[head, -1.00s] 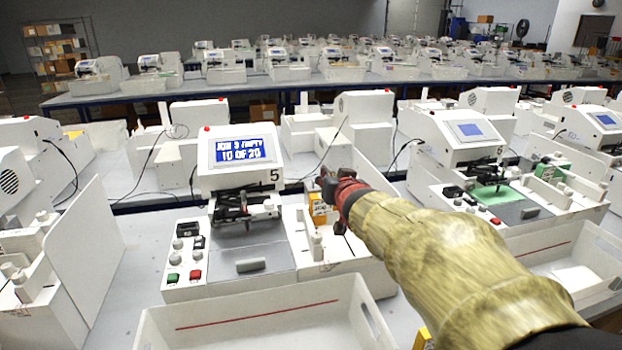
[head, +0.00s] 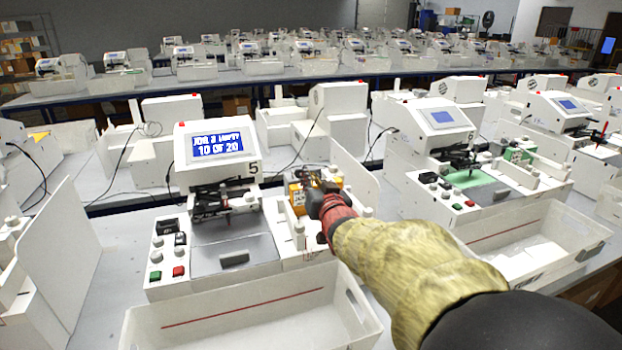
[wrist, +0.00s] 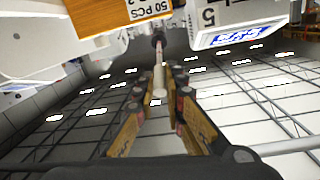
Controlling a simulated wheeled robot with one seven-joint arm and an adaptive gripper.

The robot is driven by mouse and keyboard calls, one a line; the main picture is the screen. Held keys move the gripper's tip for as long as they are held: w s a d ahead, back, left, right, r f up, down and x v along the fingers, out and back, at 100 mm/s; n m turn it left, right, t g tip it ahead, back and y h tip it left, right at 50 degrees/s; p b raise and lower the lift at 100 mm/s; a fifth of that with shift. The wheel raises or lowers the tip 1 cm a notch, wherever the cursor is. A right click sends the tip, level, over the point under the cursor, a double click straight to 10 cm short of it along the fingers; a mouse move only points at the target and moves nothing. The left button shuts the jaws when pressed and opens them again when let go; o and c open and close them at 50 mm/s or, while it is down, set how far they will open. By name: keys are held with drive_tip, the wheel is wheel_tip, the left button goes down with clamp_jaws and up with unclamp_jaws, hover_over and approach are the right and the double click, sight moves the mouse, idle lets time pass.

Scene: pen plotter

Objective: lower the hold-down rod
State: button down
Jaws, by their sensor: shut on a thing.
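The hold-down rod (wrist: 159,72) is a pale rod with a dark end, seen in the wrist view between my finger tips. My gripper (wrist: 160,90) is shut on it. In the head view my gripper (head: 318,192), dark with a red wrist, is at the right side of machine 5 (head: 213,150), beside an orange-yellow pack (head: 296,196). The rod is hidden there behind my gripper. The pack's "50 PCS" label (wrist: 150,8) shows at the top of the wrist view.
Machine 5's screen (head: 217,144) reads "10 OF 20". Green and red buttons (head: 178,271) are at its front left. A white bin (head: 250,322) with a red line stands in front. A similar machine (head: 440,130) stands to the right; a white panel (head: 75,240) stands at left.

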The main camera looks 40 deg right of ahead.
drive_tip(key=c, duration=1.8)
unclamp_jaws()
drive_tip(key=shift+c, duration=0.2)
drive_tip(key=f+v, duration=0.1)
drive_tip(key=v, duration=1.1)
drive_tip(key=shift+r, duration=0.4)
